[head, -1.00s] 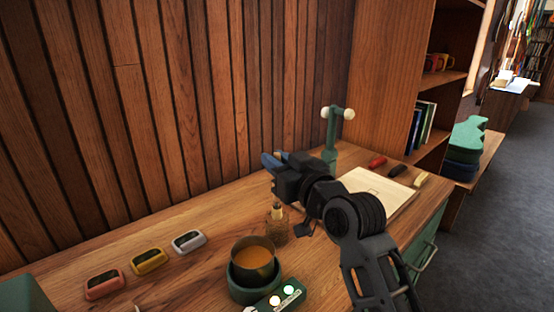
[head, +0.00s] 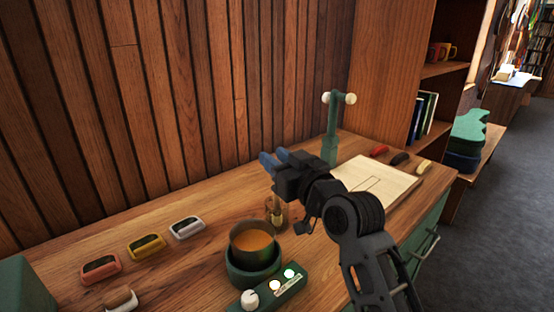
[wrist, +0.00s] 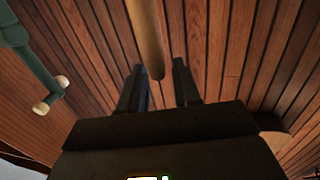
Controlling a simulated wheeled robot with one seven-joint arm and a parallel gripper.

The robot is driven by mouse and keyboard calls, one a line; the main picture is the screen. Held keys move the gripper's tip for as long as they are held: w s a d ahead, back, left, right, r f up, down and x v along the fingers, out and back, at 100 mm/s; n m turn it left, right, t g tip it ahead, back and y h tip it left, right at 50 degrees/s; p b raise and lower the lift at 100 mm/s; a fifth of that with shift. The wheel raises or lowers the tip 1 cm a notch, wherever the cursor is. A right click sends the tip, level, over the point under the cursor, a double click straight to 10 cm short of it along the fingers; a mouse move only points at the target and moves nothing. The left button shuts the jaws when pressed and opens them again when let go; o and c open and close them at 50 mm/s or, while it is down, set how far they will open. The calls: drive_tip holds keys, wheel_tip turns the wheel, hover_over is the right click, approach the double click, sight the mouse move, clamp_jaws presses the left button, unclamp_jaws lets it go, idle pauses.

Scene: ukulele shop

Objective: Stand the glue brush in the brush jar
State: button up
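The glue brush's pale wooden handle (wrist: 147,35) runs in from the top of the wrist view, its rounded end between the two fingers. My gripper (head: 275,158) is open; its dark blue fingers also stand apart in the wrist view (wrist: 157,85). I cannot tell if a finger touches the handle. The brush jar (head: 277,214), small and amber, stands on the bench just below my gripper in the head view. A bit of wood shows at its mouth, with the part above hidden behind my gripper. The bristles are not clear.
A green glue pot (head: 252,270) with orange-brown glue stands in front of the jar, beside a green control box (head: 275,290). A green stand with white knobs (head: 330,145) rises behind. Several small coloured cases (head: 146,246) lie left. The slatted wall (head: 200,90) closes the back.

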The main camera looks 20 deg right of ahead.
drive_tip(key=o, duration=0.3)
drive_tip(key=shift+s+d+b, duration=0.2)
drive_tip(key=shift+s, duration=1.1)
drive_tip(key=shift+s+d+b, duration=0.2)
drive_tip(key=shift+s+b, duration=0.05)
drive_tip(key=shift+s, duration=1.05)
drive_tip(key=shift+s+d+b, duration=0.2)
drive_tip(key=shift+s, duration=1.1)
drive_tip(key=shift+m+g+h, duration=0.3)
drive_tip(key=shift+m+h, duration=0.5)
drive_tip(key=s+f, duration=0.2)
drive_tip(key=f, duration=0.1)
drive_tip(key=s+f, duration=0.2)
drive_tip(key=s, duration=0.1)
drive_tip(key=s+f, duration=0.2)
drive_tip(key=f, duration=0.1)
drive_tip(key=shift+s+a+f, duration=0.2)
drive_tip(key=shift+s+f, duration=0.1)
drive_tip(key=s+f+m+g+h, duration=0.1)
drive_tip(key=s+f, duration=0.3)
drive_tip(key=s, duration=0.7)
drive_tip(key=s+f+g, duration=0.1)
drive_tip(key=s+f, duration=0.4)
drive_tip(key=s, duration=0.6)
drive_tip(key=shift+n, duration=0.4)
drive_tip(key=v, duration=0.8)
drive_tip(key=a+v, duration=0.1)
drive_tip(key=v, duration=0.4)
